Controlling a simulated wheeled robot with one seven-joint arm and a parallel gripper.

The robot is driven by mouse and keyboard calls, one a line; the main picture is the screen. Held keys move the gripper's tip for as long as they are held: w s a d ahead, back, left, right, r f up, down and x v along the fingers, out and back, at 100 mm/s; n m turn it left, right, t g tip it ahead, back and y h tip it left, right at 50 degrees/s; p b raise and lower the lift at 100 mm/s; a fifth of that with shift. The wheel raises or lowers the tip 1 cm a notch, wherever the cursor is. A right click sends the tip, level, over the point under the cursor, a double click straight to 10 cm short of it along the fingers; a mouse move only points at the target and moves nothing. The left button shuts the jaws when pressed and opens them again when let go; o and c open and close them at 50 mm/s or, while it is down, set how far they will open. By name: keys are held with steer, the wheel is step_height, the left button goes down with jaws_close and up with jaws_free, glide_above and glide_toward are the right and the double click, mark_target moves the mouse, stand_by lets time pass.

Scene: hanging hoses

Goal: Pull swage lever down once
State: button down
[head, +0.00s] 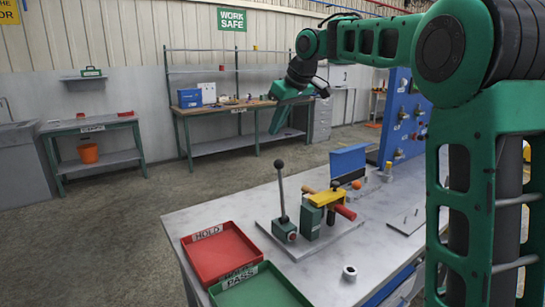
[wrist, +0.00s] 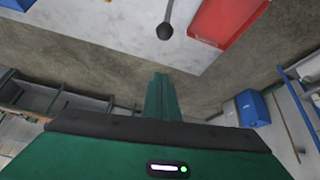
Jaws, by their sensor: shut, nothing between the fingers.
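The swage lever (head: 281,190) is a thin grey rod with a dark ball knob, standing nearly upright from a small green block on a grey base plate (head: 270,230) on the table. Its knob (wrist: 165,31) shows at the top of the wrist view, ahead of my fingertips and apart from them. My gripper (head: 273,130) hangs above the lever, left of its knob by a little in the head view, with clear air between. In the wrist view my green fingers (wrist: 160,78) are together, with nothing between them.
Beside the lever stands a green fixture with a yellow bar (head: 326,196) and a red handle (head: 345,212). The red HOLD tray (head: 188,250) and the green PASS tray (head: 285,290) lie at the front left.

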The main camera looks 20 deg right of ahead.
steer(key=shift+f, duration=0.1)
steer(key=x, duration=1)
steer(key=shift+s+d+f, duration=0.15)
steer(key=shift+s+d, duration=0.35)
steer(key=shift+s, duration=0.35)
steer(key=shift+s+d+f, duration=0.15)
steer(key=shift+s+d, duration=0.4)
steer(key=shift+s, duration=0.3)
steer(key=shift+s+a, duration=0.1)
